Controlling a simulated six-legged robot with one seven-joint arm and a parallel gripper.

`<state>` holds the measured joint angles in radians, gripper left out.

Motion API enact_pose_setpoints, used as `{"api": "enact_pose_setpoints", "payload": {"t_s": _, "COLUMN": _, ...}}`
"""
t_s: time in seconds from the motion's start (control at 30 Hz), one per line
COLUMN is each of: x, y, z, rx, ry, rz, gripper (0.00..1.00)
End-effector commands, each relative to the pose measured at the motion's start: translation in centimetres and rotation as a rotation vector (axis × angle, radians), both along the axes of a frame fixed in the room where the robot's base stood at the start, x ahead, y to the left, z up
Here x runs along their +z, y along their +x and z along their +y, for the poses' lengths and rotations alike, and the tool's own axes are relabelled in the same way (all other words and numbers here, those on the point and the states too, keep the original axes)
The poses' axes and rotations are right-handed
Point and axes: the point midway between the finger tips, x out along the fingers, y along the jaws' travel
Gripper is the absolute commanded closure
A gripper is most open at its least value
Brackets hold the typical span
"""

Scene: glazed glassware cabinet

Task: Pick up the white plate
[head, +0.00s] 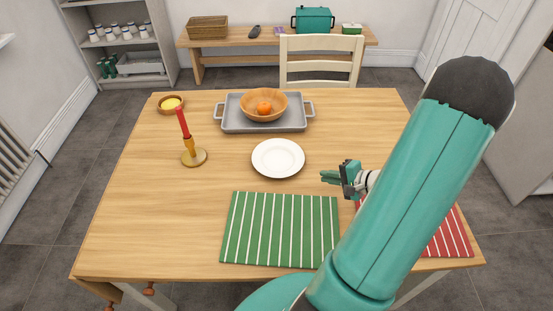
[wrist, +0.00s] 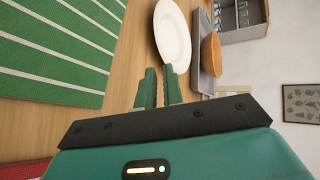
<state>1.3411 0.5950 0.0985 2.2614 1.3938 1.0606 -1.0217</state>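The white plate (head: 278,158) lies flat on the wooden table, between the grey tray and the green striped placemat. It also shows in the wrist view (wrist: 172,36), beyond my fingertips. My gripper (head: 323,178) is to the right of the plate and a little nearer the front, apart from it. In the wrist view, my two green fingers (wrist: 160,80) have a narrow gap between them with nothing in it. The gripper is open and empty. The plate is fully visible in the head view.
Behind the plate, a grey tray (head: 231,119) holds a wooden bowl (head: 248,107) with an orange fruit (head: 264,108). A red candle in a holder (head: 193,156) stands left of the plate. Green (head: 280,228) and red (head: 448,238) striped placemats lie in front. The table's left side is mostly clear.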

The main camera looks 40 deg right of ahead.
Motion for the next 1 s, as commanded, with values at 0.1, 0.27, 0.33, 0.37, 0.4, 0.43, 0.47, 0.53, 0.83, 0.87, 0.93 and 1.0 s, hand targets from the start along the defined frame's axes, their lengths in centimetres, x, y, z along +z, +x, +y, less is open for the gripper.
{"api": "enact_pose_setpoints", "payload": {"t_s": 0.1, "x": -1.0, "y": 1.8, "z": 0.8, "rx": 0.002, "ry": 0.004, "rz": -0.001, "gripper": 0.91}}
{"api": "enact_pose_setpoints", "payload": {"t_s": 0.27, "x": -2.5, "y": 4.4, "z": 1.6, "rx": 0.002, "ry": 0.004, "rz": -0.001, "gripper": 0.91}}
{"api": "enact_pose_setpoints", "payload": {"t_s": 0.33, "x": -3.0, "y": 5.4, "z": 1.8, "rx": 0.003, "ry": 0.002, "rz": 0.000, "gripper": 0.91}}
{"api": "enact_pose_setpoints", "payload": {"t_s": 0.37, "x": -3.2, "y": 5.7, "z": 1.9, "rx": 0.003, "ry": 0.003, "rz": 0.000, "gripper": 0.91}}
{"api": "enact_pose_setpoints", "payload": {"t_s": 0.4, "x": -3.3, "y": 6.1, "z": 2.1, "rx": 0.003, "ry": 0.003, "rz": 0.000, "gripper": 0.91}}
{"api": "enact_pose_setpoints", "payload": {"t_s": 0.43, "x": -3.4, "y": 6.3, "z": 2.1, "rx": 0.003, "ry": 0.002, "rz": 0.000, "gripper": 0.91}}
{"api": "enact_pose_setpoints", "payload": {"t_s": 0.47, "x": -3.5, "y": 6.4, "z": 2.1, "rx": 0.003, "ry": 0.002, "rz": 0.000, "gripper": 0.91}}
{"api": "enact_pose_setpoints", "payload": {"t_s": 0.53, "x": -3.7, "y": 6.7, "z": 2.2, "rx": 0.003, "ry": 0.001, "rz": 0.001, "gripper": 0.91}}
{"api": "enact_pose_setpoints", "payload": {"t_s": 0.83, "x": -5.7, "y": 10.0, "z": 3.1, "rx": 0.007, "ry": 0.003, "rz": -0.001, "gripper": 0.91}}
{"api": "enact_pose_setpoints", "payload": {"t_s": 0.87, "x": -5.8, "y": 10.4, "z": 3.2, "rx": 0.007, "ry": 0.002, "rz": 0.000, "gripper": 0.91}}
{"api": "enact_pose_setpoints", "payload": {"t_s": 0.93, "x": -6.1, "y": 10.8, "z": 3.4, "rx": 0.006, "ry": 0.001, "rz": -0.001, "gripper": 0.91}}
{"api": "enact_pose_setpoints", "payload": {"t_s": 1.0, "x": -6.1, "y": 11.0, "z": 3.4, "rx": 0.005, "ry": 0.001, "rz": -0.001, "gripper": 0.91}}
